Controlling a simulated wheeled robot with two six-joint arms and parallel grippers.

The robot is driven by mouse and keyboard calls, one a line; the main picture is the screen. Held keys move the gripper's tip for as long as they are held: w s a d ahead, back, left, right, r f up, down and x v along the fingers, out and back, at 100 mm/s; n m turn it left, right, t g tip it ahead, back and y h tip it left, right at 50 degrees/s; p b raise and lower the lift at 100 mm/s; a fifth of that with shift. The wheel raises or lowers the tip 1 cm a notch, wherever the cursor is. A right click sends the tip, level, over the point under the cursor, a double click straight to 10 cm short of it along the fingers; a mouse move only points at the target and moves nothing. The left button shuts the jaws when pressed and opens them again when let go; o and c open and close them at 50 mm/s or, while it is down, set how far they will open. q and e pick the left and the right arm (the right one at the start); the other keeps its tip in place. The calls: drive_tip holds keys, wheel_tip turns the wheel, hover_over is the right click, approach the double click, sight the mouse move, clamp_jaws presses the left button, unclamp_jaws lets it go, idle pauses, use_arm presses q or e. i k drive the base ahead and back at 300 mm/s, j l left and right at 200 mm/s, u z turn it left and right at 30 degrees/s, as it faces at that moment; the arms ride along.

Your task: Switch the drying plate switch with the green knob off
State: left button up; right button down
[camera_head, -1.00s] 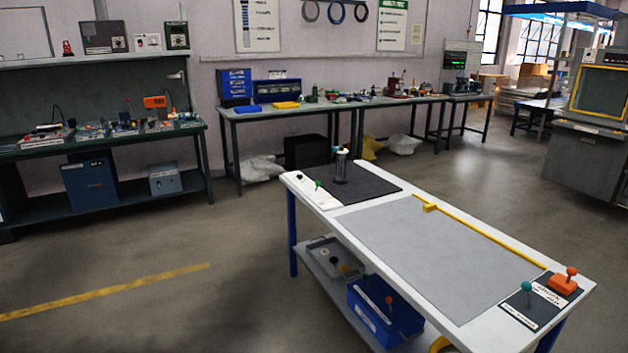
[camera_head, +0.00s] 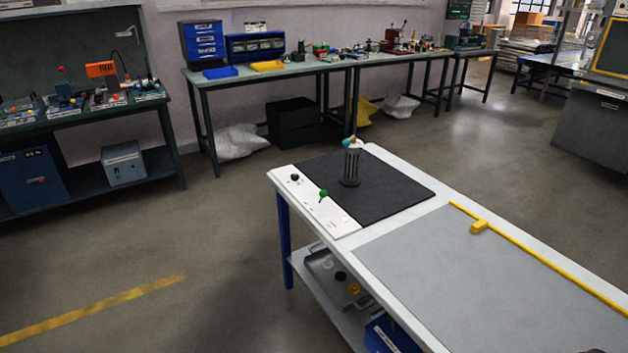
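A small green knob (camera_head: 323,194) stands on the white control strip (camera_head: 338,222) at the left end of the white table. A black knob (camera_head: 294,177) sits on the same strip, farther back. The dark drying plate (camera_head: 400,192) lies beside the strip. A dark ribbed cylinder (camera_head: 350,167) with a teal and orange top stands on the plate near the strip. Whether the green knob's switch is on or off is too small to tell.
The table has a grey mat (camera_head: 470,270) and a yellow rail (camera_head: 545,258) along its far edge. A lower shelf holds a grey tray (camera_head: 335,275) and a blue bin (camera_head: 390,337). Open floor (camera_head: 190,245) lies left of the table. Workbenches line the wall.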

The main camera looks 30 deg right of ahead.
sight(323, 194)
drive_tip(key=i+l, duration=0.2)
drive_tip(key=i, duration=0.25)
drive_tip(key=i+l, duration=0.2)
drive_tip(key=i, duration=0.3)
